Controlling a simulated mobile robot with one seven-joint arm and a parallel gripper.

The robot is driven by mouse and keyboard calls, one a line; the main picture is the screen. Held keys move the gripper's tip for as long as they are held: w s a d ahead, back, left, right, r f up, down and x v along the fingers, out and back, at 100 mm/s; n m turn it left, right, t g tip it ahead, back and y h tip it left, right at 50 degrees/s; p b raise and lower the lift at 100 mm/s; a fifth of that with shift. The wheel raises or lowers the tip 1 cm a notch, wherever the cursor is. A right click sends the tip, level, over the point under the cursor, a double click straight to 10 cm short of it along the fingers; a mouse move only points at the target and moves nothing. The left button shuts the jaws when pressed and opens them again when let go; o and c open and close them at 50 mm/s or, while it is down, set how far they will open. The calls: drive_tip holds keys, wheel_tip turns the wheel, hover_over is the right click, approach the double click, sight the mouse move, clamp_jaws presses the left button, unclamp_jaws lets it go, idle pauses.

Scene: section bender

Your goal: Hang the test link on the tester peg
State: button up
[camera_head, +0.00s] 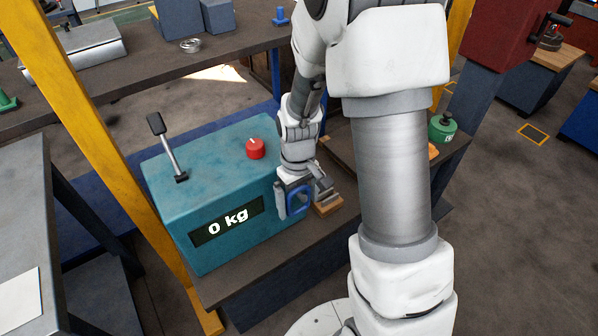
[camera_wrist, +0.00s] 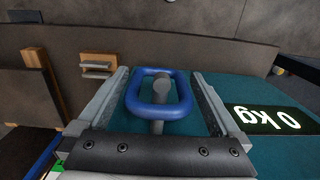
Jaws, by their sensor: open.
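The blue test link (camera_head: 297,210) is a rounded rectangular ring at the right end of the teal tester (camera_head: 180,225), whose display reads 0 kg. In the wrist view the link (camera_wrist: 160,113) lies between the two fingers of my gripper (camera_wrist: 160,78), with a gap on both sides. The grey tester peg (camera_wrist: 160,88) shows inside the link's opening, so the link appears to be around it. How far along the peg it sits, I cannot tell. My gripper is open around the link, and in the head view my gripper (camera_head: 300,199) partly hides it.
A wooden block with a metal piece (camera_head: 327,206) stands just right of my gripper. The tester has a lever (camera_head: 165,145) and a red knob (camera_head: 255,149) on top. A yellow post (camera_head: 95,130) stands at left, and a green weight (camera_head: 442,126) lies at right.

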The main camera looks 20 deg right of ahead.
wheel_tip(320, 180, up, 18)
drive_tip(key=p, duration=0.3)
drive_tip(key=s+r+m+t+p, duration=0.3)
drive_tip(key=s+r+t, duration=0.3)
drive_tip(key=s+r, duration=0.8)
drive_tip(key=shift+r+m+p, duration=0.3)
drive_tip(key=shift+r+p, duration=0.4)
drive_tip(key=shift+p, duration=0.1)
drive_tip(key=shift+s+d, duration=0.1)
drive_tip(key=shift+c, duration=0.3)
idle(1.7)
